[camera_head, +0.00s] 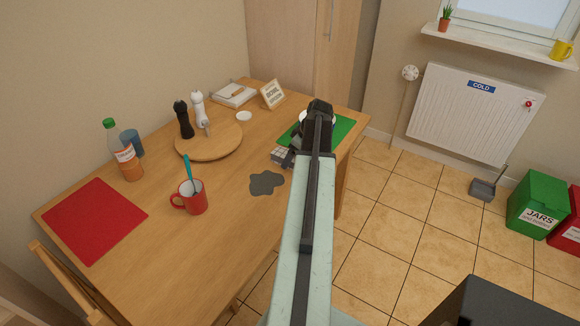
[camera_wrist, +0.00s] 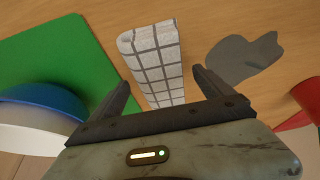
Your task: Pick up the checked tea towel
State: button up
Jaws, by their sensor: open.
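The checked tea towel (camera_wrist: 155,62) is a folded pale grey cloth with dark grid lines. In the wrist view it lies on the wooden table between the two fingers of my gripper (camera_wrist: 168,88), its near end reaching in between them. My gripper is open and I see no finger pressed on the cloth. In the head view the towel (camera_head: 281,156) shows only in part, to the left of my gripper (camera_head: 297,150); my arm and gripper hide the rest.
A green mat (camera_wrist: 60,55) with a blue and white round item (camera_wrist: 40,108) lies left of the towel in the wrist view. A grey patch (camera_wrist: 243,58) and a red mug (camera_wrist: 300,120) are to the right. The red mug also shows in the head view (camera_head: 196,203).

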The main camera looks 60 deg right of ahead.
jog(key=shift+w+f, duration=0.15)
jog(key=shift+f, duration=0.15)
jog(key=shift+c, duration=0.3)
jog(key=c, duration=1.4)
jog(key=shift+r, duration=0.1)
jog(key=shift+r+p, duration=0.6)
jog(key=shift+p, duration=0.25)
jog(key=p+v, duration=0.2)
jog(key=shift+a+r+p, duration=0.15)
jog(key=shift+r+p, duration=0.15)
jog(key=shift+r, duration=0.05)
jog(key=s+a, duration=0.1)
jog(key=s, duration=0.4)
jog(key=s+a, duration=0.1)
jog(key=s, duration=0.3)
jog(key=s+a+r+p, duration=0.1)
jog(key=s+a, duration=0.1)
jog(key=s, duration=0.3)
jog(key=shift+s+a, duration=0.1)
jog(key=shift+s, duration=0.25)
